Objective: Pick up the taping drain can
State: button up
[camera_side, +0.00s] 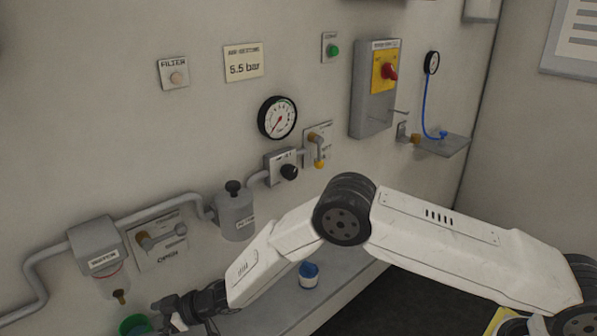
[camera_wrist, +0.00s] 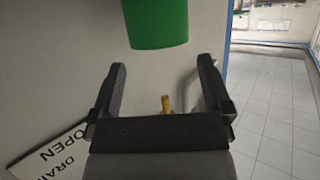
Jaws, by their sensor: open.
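A green can (camera_side: 133,325), which I take to be the drain can, shows at the bottom left edge of the side view, partly cut off. In the wrist view the green can (camera_wrist: 157,22) is at the top centre, with its upper part out of the picture. My gripper (camera_side: 165,312) is just to the right of the can in the side view. In the wrist view my gripper (camera_wrist: 161,68) has its two black fingers wide apart with nothing between them. The can appears beyond the fingertips, and I see no contact.
A drain sign (camera_wrist: 55,152) and a yellow fitting (camera_wrist: 166,104) lie near my fingers. A filter bowl (camera_side: 110,280) hangs above the can. A ledge (camera_side: 345,268) along the wall carries a blue-lidded jar (camera_side: 308,275). Pipes and gauges line the wall.

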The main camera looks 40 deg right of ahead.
aim_at(122, 329)
jog(key=shift+x, duration=2.5)
jog(key=shift+d+f, duration=0.1)
jog(key=c, duration=0.9)
